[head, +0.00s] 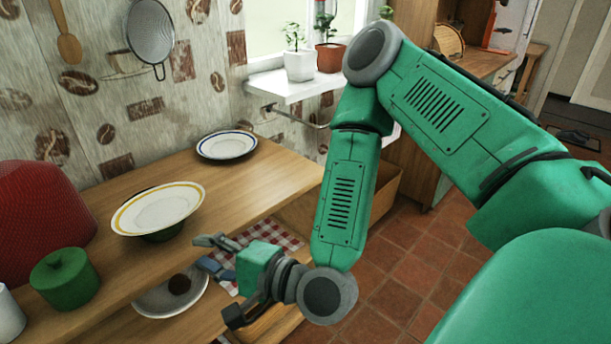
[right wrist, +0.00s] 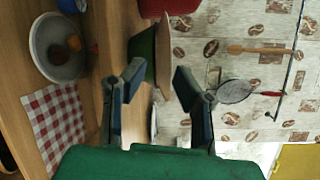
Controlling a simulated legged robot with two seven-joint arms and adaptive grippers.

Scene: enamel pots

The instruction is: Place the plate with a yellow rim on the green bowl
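The plate with a yellow rim (head: 158,205) rests on top of the green bowl (head: 165,234) on the wooden counter, slightly tilted. Only a small part of the bowl shows beneath it. In the right wrist view the plate (right wrist: 168,75) appears edge-on against the green bowl (right wrist: 143,55), in line with the gap between my fingers. My right gripper (head: 213,280) is open and empty, to the right of the plate and apart from it. Its two spread fingers also show in the right wrist view (right wrist: 158,85). My left gripper is not in view.
A blue-rimmed plate (head: 227,145) lies at the back of the counter. A shelf below holds a grey plate (head: 150,300) and a checkered cloth (head: 268,232). The counter's right side is clear.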

